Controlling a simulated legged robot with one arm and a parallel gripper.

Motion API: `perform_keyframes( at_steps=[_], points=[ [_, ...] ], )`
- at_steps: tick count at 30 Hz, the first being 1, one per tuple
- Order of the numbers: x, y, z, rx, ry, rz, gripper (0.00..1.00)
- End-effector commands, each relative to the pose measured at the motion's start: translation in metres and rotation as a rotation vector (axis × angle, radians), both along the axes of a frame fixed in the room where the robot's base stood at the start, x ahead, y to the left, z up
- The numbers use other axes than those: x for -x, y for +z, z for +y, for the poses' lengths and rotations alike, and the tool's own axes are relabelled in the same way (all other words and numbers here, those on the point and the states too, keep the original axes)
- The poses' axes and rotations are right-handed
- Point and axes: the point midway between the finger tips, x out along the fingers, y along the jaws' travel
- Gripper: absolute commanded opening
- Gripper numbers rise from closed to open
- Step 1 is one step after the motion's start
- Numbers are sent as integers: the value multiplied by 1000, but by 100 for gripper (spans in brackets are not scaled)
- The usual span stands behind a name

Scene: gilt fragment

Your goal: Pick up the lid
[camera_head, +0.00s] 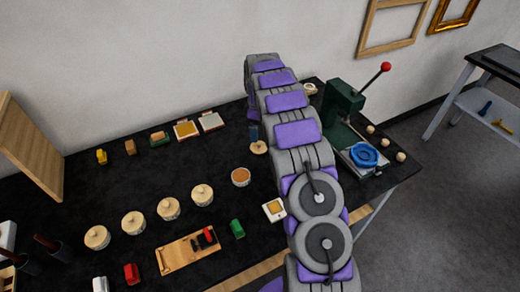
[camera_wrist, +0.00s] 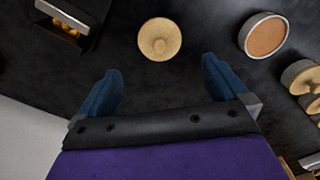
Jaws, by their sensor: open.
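The lid (camera_head: 258,147) is a small round pale wooden disc with a knob, lying on the black table top. In the wrist view the lid (camera_wrist: 160,39) is just beyond the fingertips and roughly centred between them, not touching either. My gripper (camera_wrist: 160,70) is open and empty, with its two blue fingers spread. In the head view my gripper (camera_head: 254,133) shows as a blue finger right behind the lid; the rest is hidden by my arm. An open round pot (camera_head: 240,177) with brown contents stands near the lid, and this pot (camera_wrist: 265,36) is right of it in the wrist view.
Several lidded pots (camera_head: 169,208) stand in a row to the left. A green press (camera_head: 342,112) with a red-knobbed lever stands at the right. Bare black table surrounds the lid.

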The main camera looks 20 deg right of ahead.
Motion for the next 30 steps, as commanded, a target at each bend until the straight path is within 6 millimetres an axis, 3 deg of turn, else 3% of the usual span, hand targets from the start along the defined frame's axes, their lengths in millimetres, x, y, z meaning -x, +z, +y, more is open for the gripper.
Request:
perform_keyframes(
  at_steps=[4,13,21,30],
  points=[
    [1,-31,1,-1,2,6,100],
    [1,-53,-5,-3,0,2,100],
    [1,-89,-8,-3,0,2,100],
    [1,-92,-7,-1,0,1,97]
  ],
)
